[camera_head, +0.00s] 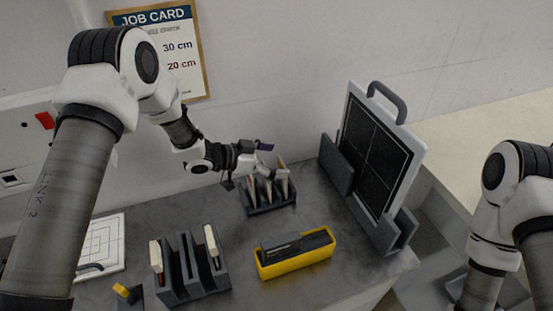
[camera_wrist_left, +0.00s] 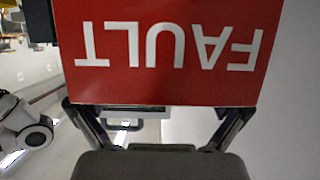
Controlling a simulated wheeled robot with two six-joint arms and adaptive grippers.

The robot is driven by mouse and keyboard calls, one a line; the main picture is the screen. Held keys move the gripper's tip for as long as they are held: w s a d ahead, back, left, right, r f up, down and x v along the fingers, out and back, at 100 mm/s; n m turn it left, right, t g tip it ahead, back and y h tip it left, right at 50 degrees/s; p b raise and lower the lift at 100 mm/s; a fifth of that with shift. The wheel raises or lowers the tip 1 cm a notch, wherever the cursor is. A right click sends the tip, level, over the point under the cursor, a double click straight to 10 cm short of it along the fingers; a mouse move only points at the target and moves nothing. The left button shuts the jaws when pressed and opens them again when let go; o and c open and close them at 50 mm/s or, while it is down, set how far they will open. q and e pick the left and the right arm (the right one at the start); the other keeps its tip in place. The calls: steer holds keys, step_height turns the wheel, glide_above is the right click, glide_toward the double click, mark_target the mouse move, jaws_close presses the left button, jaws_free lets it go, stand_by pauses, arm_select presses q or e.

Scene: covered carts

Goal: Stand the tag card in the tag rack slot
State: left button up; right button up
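A red card with white FAULT lettering (camera_wrist_left: 165,50) fills the upper part of the left wrist view, upside down and close to the camera. It hides the fingertips of my left gripper, so I cannot tell whether they are shut on it. In the head view my left gripper (camera_head: 264,160) is just above a small dark slotted rack (camera_head: 270,208) at the back of the cart top. Several pale cards stand in this rack. A tan-edged card (camera_head: 282,168) rises higher, beside the fingers. My right gripper is out of view.
A dark slotted holder (camera_head: 190,283) with white-edged pieces stands at the front left. A yellow tray (camera_head: 296,264) with dark contents lies in the middle. A large framed black panel (camera_head: 375,150) stands at the right. A white gridded board (camera_head: 100,245) lies at the left.

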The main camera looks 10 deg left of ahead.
arm_select(q)
steer(key=v, duration=1.2)
steer(key=shift+f, duration=0.1)
